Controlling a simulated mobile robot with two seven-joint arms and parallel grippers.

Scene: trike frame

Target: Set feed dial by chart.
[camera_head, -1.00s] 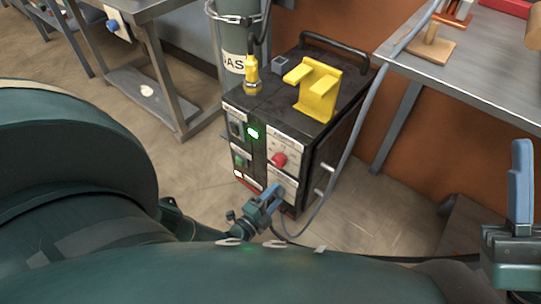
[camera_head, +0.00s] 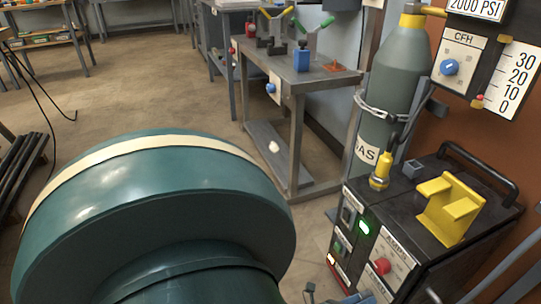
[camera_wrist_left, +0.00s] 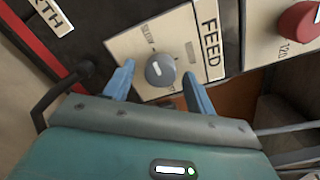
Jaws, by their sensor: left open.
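The feed dial (camera_wrist_left: 160,70) is a round grey knob with a white pointer mark, on a cream plate lettered FEED (camera_wrist_left: 210,40) in the left wrist view. My left gripper (camera_wrist_left: 157,74) is open, with one blue finger on each side of the dial. I cannot tell whether the fingers touch it. In the head view only a bit of this gripper (camera_head: 352,298) shows at the bottom edge, by the front of the black welder box (camera_head: 440,262). The dial's fine scale print is too blurred to read. No settings chart can be made out. My right gripper is out of view.
A red knob (camera_head: 381,266) sits above the feed plate and also shows in the wrist view (camera_wrist_left: 300,20). A yellow holder (camera_head: 448,208) stands on the welder. Behind are a gas cylinder (camera_head: 400,95) and a CFH panel (camera_head: 460,60). A workbench (camera_head: 310,83) stands behind.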

